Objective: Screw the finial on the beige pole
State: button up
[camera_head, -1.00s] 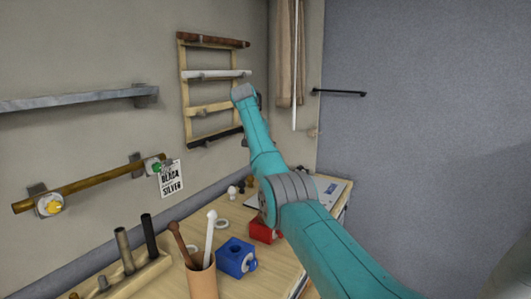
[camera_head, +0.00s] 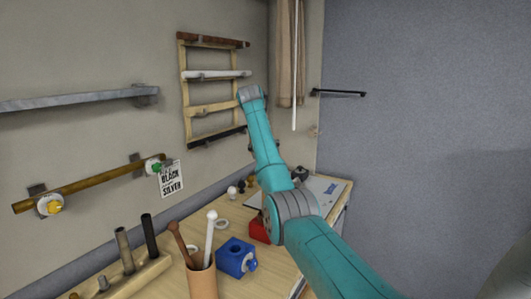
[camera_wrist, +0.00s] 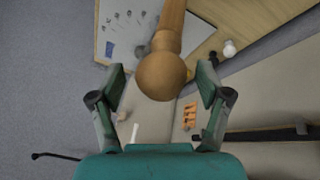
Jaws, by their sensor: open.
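The beige pole (camera_head: 208,109) lies across the wall rack, third from the top, in the head view. In the wrist view a light-brown pole (camera_wrist: 171,18) comes in from the top with a round ball finial (camera_wrist: 162,75) at its near end. My gripper (camera_wrist: 160,75) is open, with one finger on each side of the ball. Gaps show between the ball and both fingers. I cannot tell how tightly the finial sits on the pole. In the head view my arm's end is by the right end of the beige pole, and the fingers are hidden.
The rack also holds a brown pole (camera_head: 212,40), a white pole (camera_head: 215,75) and a black pole (camera_head: 218,137). Below stands the table with a blue vise (camera_head: 236,257), a red vise (camera_head: 258,231), a cup (camera_head: 201,281) of rods and a white ball finial (camera_head: 232,192).

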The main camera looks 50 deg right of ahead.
jog(key=n+t, duration=0.1)
jog(key=n, duration=0.2)
jog(key=n+t+y, duration=0.1)
jog(key=n, duration=0.2)
jog(key=n+t+y, duration=0.1)
jog(key=n, duration=0.4)
jog(key=shift+t+y, duration=0.4)
jog(key=shift+c, duration=0.3)
jog(key=c, duration=1.1)
jog(key=m+h, duration=0.1)
jog(key=m, duration=0.1)
jog(key=shift+m+g, duration=0.3)
jog(key=m+g, duration=0.1)
jog(key=m, duration=0.1)
jog(key=m+h, duration=0.1)
jog(key=m, duration=0.1)
jog(key=shift+m+g, duration=0.4)
jog(key=m+g, duration=0.1)
jog(key=m, duration=0.2)
jog(key=shift+m+h, duration=0.3)
jog(key=shift+h, duration=0.1)
jog(key=m+g, duration=0.2)
jog(key=m, duration=0.1)
jog(key=shift+m, duration=0.3)
